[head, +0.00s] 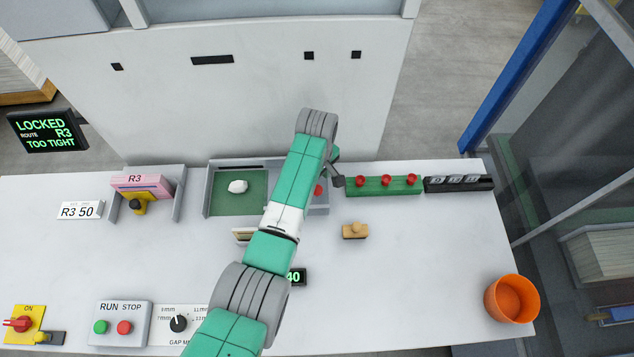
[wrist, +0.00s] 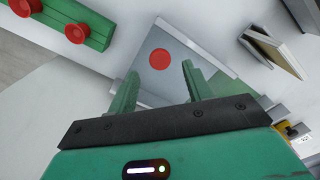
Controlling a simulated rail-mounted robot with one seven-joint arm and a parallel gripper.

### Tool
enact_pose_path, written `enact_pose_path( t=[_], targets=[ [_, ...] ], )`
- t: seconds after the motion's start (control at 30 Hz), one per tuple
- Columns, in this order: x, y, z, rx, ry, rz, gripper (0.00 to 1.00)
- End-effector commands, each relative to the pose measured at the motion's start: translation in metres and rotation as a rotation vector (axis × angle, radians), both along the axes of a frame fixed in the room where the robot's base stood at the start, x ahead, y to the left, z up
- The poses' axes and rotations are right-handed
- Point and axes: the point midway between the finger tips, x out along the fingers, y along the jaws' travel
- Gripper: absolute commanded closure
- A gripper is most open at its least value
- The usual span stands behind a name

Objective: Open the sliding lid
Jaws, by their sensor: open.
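The sliding lid (wrist: 150,88) is a flat grey plate with a round red knob (wrist: 160,59), seen below my gripper in the wrist view. In the head view, my arm partly covers the lid (head: 321,205), but its red knob (head: 318,190) shows beside the arm. The lid lies at the right end of a grey-rimmed tray (head: 207,190) with a green floor. My gripper (wrist: 161,70) is open and empty, its fingers apart on either side of the knob in the picture. I cannot tell whether they touch it. A white lump (head: 237,186) lies on the green floor.
A green bar with several red knobs (head: 384,185) and a black counter strip (head: 458,184) stand right of the lid. A wooden block (head: 355,231) lies in front. An orange bucket (head: 511,299) stands at front right. A dark sign (head: 45,131) reads LOCKED.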

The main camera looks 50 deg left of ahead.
Motion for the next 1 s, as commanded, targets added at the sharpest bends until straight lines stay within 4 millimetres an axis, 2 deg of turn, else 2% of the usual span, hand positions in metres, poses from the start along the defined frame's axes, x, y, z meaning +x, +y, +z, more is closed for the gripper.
enact_pose_path(
  t=[0.03, 0.1, 0.23, 0.87, 0.93, 1.0],
  targets=[
    [0.000, 0.000, 0.012, 0.001, -0.002, 0.000, 0.50],
    [0.000, 0.000, 0.023, 0.001, -0.001, 0.000, 0.50],
    [0.000, 0.000, 0.036, -0.001, 0.000, 0.000, 0.50],
    [0.000, 0.000, 0.039, 0.000, 0.001, 0.000, 0.50],
    [0.014, -0.006, 0.050, 0.030, -0.049, -0.048, 0.50],
    [0.045, -0.019, 0.077, 0.102, -0.162, -0.154, 0.50]
  ],
)
